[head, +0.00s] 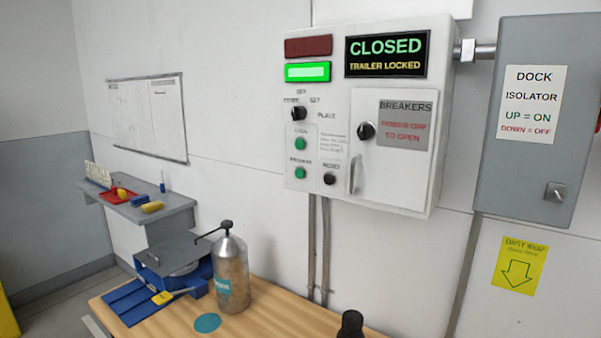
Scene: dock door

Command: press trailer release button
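The white control box (378,187) hangs on the wall, with a lit display (387,53) reading "CLOSED" and "TRAILER LOCKED". On its left side are an upper green button (301,144), a lower green button (300,173) and a black button (330,179) whose label looks like "RESET". The labels over the green buttons are too small to read surely, so I cannot tell which is the trailer release. A black selector knob (299,114) sits above them. The green lamp (307,72) is lit and the red lamp (309,46) is dark. Neither gripper is in view.
A wooden bench (265,323) stands below the box with a pump bottle (232,275), a blue device (180,268) and a dark object (350,323) cut off at the bottom. A grey dock isolator box (530,180) hangs at right. Open space lies before the buttons.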

